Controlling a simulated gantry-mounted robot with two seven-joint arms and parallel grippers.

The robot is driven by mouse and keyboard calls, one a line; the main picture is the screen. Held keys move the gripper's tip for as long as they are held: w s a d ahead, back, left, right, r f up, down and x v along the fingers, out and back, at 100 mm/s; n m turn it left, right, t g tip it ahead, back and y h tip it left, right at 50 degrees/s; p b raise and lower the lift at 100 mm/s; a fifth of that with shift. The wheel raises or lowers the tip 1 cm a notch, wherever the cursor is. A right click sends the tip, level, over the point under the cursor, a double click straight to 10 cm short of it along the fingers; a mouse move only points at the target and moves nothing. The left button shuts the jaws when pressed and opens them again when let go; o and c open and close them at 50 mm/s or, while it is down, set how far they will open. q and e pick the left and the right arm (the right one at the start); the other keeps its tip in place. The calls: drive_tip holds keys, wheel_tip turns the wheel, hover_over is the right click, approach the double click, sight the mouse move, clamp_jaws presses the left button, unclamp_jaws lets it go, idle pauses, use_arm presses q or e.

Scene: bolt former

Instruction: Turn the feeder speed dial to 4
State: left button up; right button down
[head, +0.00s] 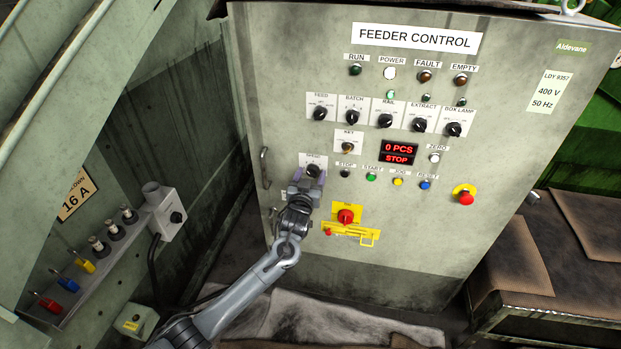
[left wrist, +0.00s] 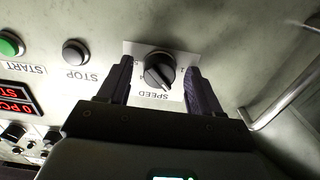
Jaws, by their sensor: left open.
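The speed dial (head: 313,171) is a black knob on a white plate, low on the left of the feeder control cabinet. In the left wrist view the dial (left wrist: 159,71) appears upside down, with the SPEED label below it. A pale pointer line runs slantwise across the knob; I cannot read which number it marks. My left gripper (head: 306,186) is at the dial. In the left wrist view the gripper (left wrist: 160,66) is open, with one dark finger on each side of the knob and a visible gap to both. My right gripper is not in view.
The stop button (left wrist: 76,52) sits beside the dial. A red and yellow switch (head: 345,216) is right of my left arm. A metal handle (head: 265,167) stands out at the cabinet's left edge. The display (head: 398,152) reads 0 PCS STOP.

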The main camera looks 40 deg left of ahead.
use_arm(q)
drive_tip(key=c, duration=1)
drive_tip(key=shift+r+m+p, duration=0.2)
drive_tip(key=shift+m+p, duration=0.5)
drive_tip(key=shift+p, duration=0.3)
drive_tip(key=shift+c, duration=0.2)
drive_tip(key=m+p, duration=0.5)
drive_tip(key=shift+m+p, duration=0.8)
drive_tip(key=shift+p, duration=0.05)
drive_tip(key=m+p, duration=0.2)
drive_tip(key=m, duration=0.2)
drive_tip(key=shift+m+p, duration=0.3)
drive_tip(key=shift+p, duration=0.1)
drive_tip(key=m+p, duration=0.2)
drive_tip(key=m, duration=0.3)
drive_tip(key=shift+s+a, duration=0.1)
drive_tip(key=shift+f, duration=0.1)
